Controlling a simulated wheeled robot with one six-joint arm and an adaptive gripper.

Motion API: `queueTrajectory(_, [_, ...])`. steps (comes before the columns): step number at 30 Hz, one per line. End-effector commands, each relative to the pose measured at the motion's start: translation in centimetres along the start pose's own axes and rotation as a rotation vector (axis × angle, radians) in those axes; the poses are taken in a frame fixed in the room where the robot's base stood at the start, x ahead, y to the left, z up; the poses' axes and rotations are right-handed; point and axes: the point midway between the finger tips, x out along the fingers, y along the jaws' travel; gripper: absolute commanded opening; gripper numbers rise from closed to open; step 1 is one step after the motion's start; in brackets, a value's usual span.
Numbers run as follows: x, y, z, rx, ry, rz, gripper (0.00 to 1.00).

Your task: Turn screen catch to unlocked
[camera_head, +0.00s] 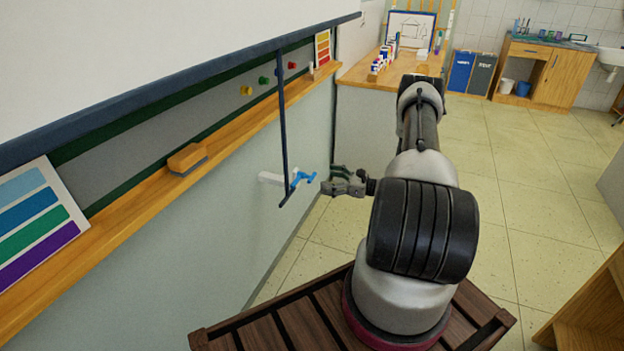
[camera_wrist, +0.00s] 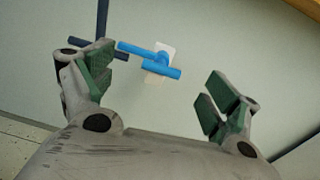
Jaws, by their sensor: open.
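In the wrist view my gripper (camera_wrist: 160,92) shows green finger pads spread wide. A dark pull rod (camera_head: 283,130) hangs from the screen (camera_head: 150,50) and ends beside the catch.
A wooden ledge (camera_head: 130,215) with an eraser (camera_head: 187,158) runs along the wall above the catch. The rod's dark crossbar (camera_wrist: 88,44) is close to my left finger in the wrist view. A table (camera_head: 400,78) with paint bottles stands beyond my arm.

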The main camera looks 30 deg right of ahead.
Motion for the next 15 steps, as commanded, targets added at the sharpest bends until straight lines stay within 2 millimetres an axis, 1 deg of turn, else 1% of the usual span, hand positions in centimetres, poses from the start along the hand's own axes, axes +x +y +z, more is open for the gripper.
queueTrajectory(1, [-0.3, -0.1, -1.0, 0.016, -0.009, -0.022, 0.89])
queueTrajectory(3, [-0.4, -0.3, -1.6, 0.027, -0.018, -0.042, 0.89])
queueTrajectory(5, [0.0, -0.4, -1.8, 0.031, -0.021, -0.047, 0.89])
queueTrajectory(8, [1.4, -0.5, -1.8, 0.031, -0.021, -0.047, 0.89])
queueTrajectory(12, [3.9, -0.5, -1.7, 0.030, -0.021, -0.045, 0.89])
queueTrajectory(15, [5.5, -0.6, -1.7, 0.030, -0.020, -0.045, 0.89])
